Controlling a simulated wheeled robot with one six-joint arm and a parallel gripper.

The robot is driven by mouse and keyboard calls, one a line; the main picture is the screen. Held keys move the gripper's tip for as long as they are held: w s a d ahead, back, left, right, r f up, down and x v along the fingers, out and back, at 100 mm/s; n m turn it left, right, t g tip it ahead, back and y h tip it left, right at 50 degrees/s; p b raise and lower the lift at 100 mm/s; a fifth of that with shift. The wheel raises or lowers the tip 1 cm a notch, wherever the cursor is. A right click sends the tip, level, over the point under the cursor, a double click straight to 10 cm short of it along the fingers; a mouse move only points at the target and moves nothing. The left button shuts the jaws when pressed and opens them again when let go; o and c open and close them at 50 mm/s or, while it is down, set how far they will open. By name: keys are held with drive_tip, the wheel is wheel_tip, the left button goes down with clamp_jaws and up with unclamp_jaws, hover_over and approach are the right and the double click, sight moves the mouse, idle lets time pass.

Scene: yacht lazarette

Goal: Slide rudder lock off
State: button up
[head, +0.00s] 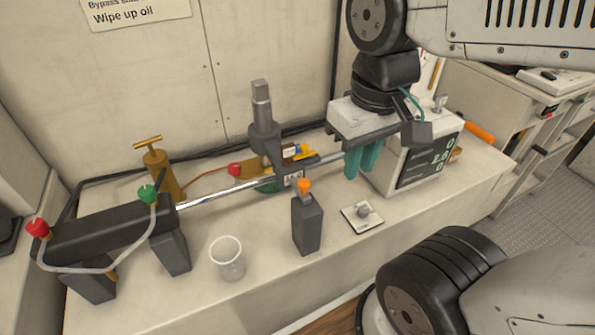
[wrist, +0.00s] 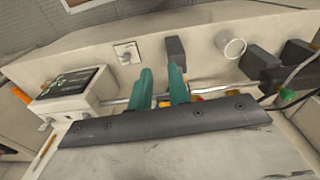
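A bright steel rod (head: 225,191) runs from a dark ram cylinder (head: 92,232) past an upright grey shaft (head: 263,118). A small dark block with pale markings (head: 292,179) sits at the rod beside the shaft; it may be the rudder lock, but I cannot tell for certain. A yellow part (head: 301,152) lies just behind it. My gripper (head: 359,172), with teal fingers, points down right of the block, near the rod's right part. In the wrist view my gripper (wrist: 160,84) has its fingers apart, with nothing visibly held. The rod (wrist: 208,83) shows beside the fingers.
A dark post with an orange knob (head: 307,222) stands in front of the rod. A clear cup (head: 227,259) and a switch plate (head: 362,215) are on the bench front. A white display box (head: 425,160) stands close right of my gripper. A brass pump (head: 160,170) is behind.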

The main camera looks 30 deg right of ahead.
drive_tip(key=w+a+f+g, duration=0.1)
drive_tip(key=w, duration=0.4)
drive_tip(key=w+a+f+g, duration=0.1)
drive_tip(key=w, duration=0.4)
drive_tip(key=w+a+f+n+g, duration=0.1)
drive_tip(key=w+g, duration=0.1)
drive_tip(key=w, duration=0.3)
drive_tip(key=shift+w+a, duration=0.2)
drive_tip(key=shift+w, duration=0.05)
clamp_jaws()
drive_tip(key=shift+w+a+r, duration=0.1)
drive_tip(key=shift+w+r, duration=0.15)
drive_tip(key=shift+w, duration=0.4)
drive_tip(key=shift+w+a+r, duration=0.1)
drive_tip(key=shift+w+r, duration=0.15)
drive_tip(key=shift+w, duration=0.35)
hover_over(295, 183)
wheel_tip(295, 183, down, 10)
drive_tip(key=shift+r, duration=0.2)
